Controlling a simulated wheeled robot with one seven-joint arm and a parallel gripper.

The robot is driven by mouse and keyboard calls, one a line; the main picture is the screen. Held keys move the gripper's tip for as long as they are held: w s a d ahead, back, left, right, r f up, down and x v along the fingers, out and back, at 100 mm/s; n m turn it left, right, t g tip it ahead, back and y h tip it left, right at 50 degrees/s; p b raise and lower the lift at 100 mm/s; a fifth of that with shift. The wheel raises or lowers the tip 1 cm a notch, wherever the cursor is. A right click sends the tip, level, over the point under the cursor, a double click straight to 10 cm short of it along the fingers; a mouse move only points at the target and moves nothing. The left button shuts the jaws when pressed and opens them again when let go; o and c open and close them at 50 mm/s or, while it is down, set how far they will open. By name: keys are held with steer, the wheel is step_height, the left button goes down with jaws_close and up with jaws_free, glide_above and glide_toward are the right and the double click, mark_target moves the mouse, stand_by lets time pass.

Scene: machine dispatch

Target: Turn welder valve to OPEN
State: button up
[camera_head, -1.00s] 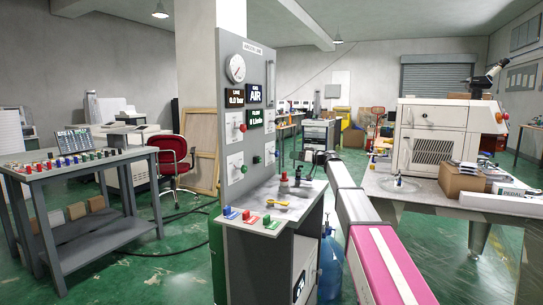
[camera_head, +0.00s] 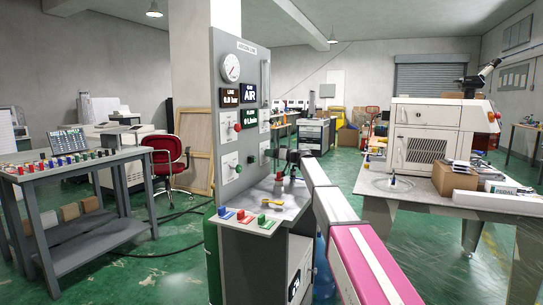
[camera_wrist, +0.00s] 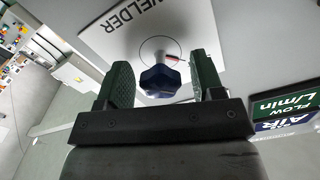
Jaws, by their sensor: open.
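In the wrist view, a dark blue faceted valve knob (camera_wrist: 161,83) sits on a white plate (camera_wrist: 118,36) marked WELDER. A short red and white pointer mark shows just behind it. My gripper (camera_wrist: 164,76) is open, with one green-padded finger on each side of the knob and a gap visible at both sides. In the head view, my gripper (camera_head: 273,155) is at the right part of the grey upright panel (camera_head: 228,195). The welder knob cannot be made out there behind the gripper.
The panel carries a gauge (camera_head: 230,67), an AIR display (camera_head: 250,93) and other valve knobs. Below is a ledge with coloured tags and a yellow tool (camera_head: 271,229). A workbench (camera_head: 70,172) stands left and a table with a cream machine (camera_head: 429,130) stands right.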

steer(key=c, duration=0.9)
steer(key=shift+m, duration=0.3)
steer(key=m, duration=0.3)
steer(key=shift+m, duration=0.4)
steer(key=m, duration=0.4)
steer(key=shift+m, duration=0.3)
steer(key=m, duration=0.4)
steer(key=shift+m, duration=2.4)
